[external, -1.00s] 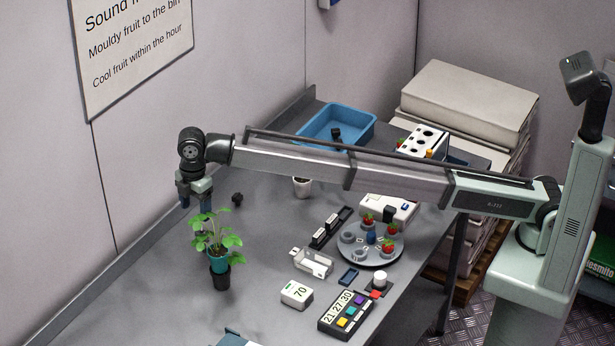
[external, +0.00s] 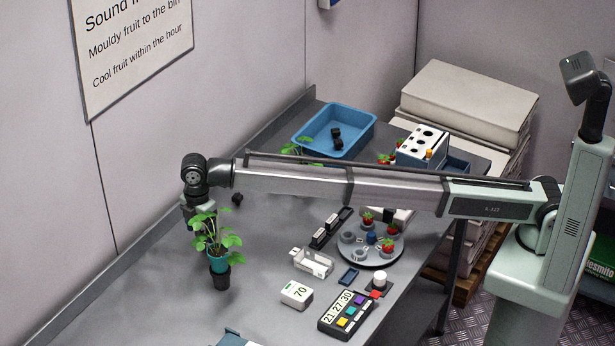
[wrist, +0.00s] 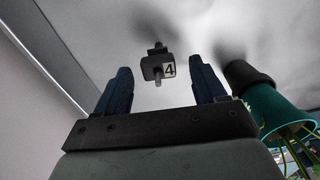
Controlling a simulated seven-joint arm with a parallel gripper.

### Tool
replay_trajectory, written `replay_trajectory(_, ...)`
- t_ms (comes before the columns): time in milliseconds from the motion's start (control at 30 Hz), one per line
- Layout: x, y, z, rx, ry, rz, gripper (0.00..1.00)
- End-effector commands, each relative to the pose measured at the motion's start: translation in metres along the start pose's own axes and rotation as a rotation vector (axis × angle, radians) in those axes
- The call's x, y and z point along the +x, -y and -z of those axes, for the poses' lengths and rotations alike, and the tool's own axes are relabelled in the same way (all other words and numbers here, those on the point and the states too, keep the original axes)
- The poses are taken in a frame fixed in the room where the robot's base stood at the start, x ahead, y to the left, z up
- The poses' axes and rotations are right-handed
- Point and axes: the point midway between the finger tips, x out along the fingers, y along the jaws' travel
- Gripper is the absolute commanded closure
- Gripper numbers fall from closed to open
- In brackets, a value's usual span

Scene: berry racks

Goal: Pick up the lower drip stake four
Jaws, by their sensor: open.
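Drip stake four (wrist: 158,67) is a small dark block with a white "4" label and a thin rod through it. In the wrist view it shows beyond my gripper (wrist: 160,82), between the lines of its two blue fingers and apart from them. The fingers are open and empty. In the external view my gripper (external: 196,213) hangs over the table near the wall, partly behind plant leaves. A small dark thing (external: 237,198) on the table to its right may be this stake; its label is too small to read there.
A leafy plant in a teal pot (external: 218,264) on a black pot (external: 221,279) stands close by my gripper. A blue tray (external: 358,136) holds dark pieces at the back. A round plate (external: 371,258) with berries is to the right.

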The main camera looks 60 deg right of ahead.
Motion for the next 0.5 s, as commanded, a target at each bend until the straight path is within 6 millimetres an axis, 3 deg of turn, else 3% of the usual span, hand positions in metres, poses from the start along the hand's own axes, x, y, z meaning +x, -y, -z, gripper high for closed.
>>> replay_trajectory(300,0.040,0.000,-0.003,0.000,0.001,0.001,0.30)
replay_trajectory(500,0.045,-0.001,-0.003,0.000,0.000,0.000,0.30)
